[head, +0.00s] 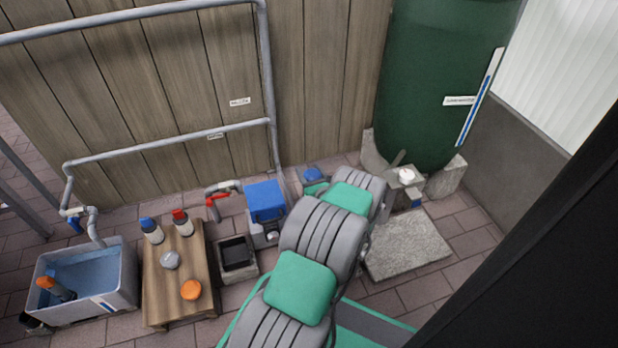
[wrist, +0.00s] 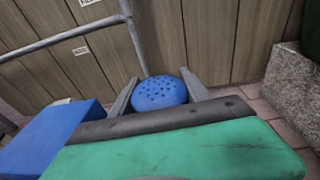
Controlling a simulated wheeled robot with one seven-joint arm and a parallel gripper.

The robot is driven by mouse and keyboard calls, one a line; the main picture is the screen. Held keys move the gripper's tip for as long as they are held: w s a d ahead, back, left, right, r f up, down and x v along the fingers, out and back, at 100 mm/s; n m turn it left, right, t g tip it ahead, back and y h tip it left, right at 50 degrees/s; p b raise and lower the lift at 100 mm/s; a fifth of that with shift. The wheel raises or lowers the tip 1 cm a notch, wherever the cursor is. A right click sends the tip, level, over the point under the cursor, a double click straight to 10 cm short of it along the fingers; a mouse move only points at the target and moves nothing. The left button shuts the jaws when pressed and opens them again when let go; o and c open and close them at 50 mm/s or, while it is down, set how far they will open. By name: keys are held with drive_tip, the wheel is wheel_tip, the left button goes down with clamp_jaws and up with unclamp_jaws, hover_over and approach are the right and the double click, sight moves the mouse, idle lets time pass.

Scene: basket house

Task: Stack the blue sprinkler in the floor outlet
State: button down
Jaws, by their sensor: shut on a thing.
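The blue sprinkler (wrist: 160,93), a rounded blue head dotted with dark holes, sits between the two grey fingers of my gripper (wrist: 160,80) in the wrist view. My gripper is shut on it. In the head view the sprinkler (head: 313,173) shows as a small blue patch beyond my arm, near the fence; my arm hides most of the gripper there. A square dark opening in a pale frame, which looks like the floor outlet (head: 238,276), lies on the paving left of my arm, beside the wooden table. The outlet is not visible in the wrist view.
A blue-lidded unit (head: 265,200) stands between outlet and arm; its lid (wrist: 55,135) shows close in the wrist view. The wooden table (head: 165,300) holds bottles and small round items. A grey tub (head: 125,275) stands left, a stone slab (head: 408,243) right. Pipes run along the fence.

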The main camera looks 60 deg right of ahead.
drive_tip(key=c, duration=0.8)
unclamp_jaws()
drive_tip(key=shift+a+f, duration=0.15)
drive_tip(key=shift+f, duration=0.4)
drive_tip(key=shift+o, duration=1.4)
drive_tip(key=shift+r, duration=0.15)
drive_tip(key=shift+s, duration=0.1)
